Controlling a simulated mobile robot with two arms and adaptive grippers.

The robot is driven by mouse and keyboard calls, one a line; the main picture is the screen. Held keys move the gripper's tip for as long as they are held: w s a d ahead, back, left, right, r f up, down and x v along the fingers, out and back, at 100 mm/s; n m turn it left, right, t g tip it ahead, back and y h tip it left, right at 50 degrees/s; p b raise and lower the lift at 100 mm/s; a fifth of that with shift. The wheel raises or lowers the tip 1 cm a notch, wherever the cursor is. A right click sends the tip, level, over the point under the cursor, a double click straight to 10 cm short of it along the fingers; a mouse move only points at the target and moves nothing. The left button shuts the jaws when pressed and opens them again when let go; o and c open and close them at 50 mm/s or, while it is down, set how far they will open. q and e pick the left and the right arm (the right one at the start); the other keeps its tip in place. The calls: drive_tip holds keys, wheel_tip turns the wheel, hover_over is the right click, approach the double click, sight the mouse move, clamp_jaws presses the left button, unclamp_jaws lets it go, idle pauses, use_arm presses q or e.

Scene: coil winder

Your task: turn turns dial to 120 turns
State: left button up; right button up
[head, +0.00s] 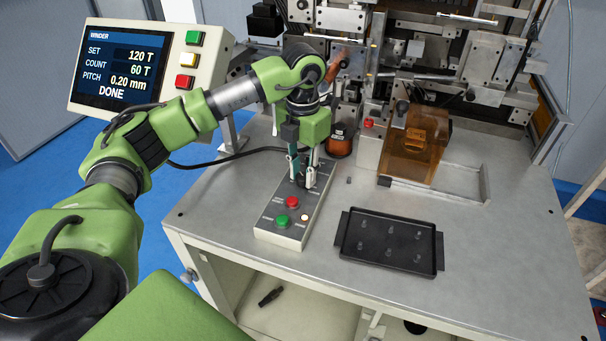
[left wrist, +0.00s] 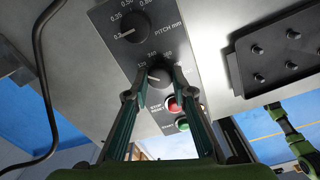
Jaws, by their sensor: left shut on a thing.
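The turns dial (left wrist: 159,76) is a dark round knob on the grey control panel (head: 268,229), in the middle of the left wrist view. My left gripper (head: 303,184) points down at the panel and is shut on this dial, one finger on each side. The winder display (head: 124,66) reads SET 120 T, COUNT 60 T, PITCH 0.20 mm and DONE. The pitch dial (left wrist: 127,26) is beside the turns dial, with its own number scale. My right gripper is not in view.
A red button (head: 292,202), a green button (head: 282,221) and a small white button (head: 305,218) are on the panel, close to my gripper. A black tray (head: 390,263) with several pegs lies right of the panel. An orange guard (head: 414,153) stands behind the tray.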

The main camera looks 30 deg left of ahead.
sight(303, 175)
use_arm(q)
drive_tip(key=shift+m, duration=0.4)
drive_tip(key=o, duration=1.1)
wheel_tip(303, 175, up, 12)
idle(0.5)
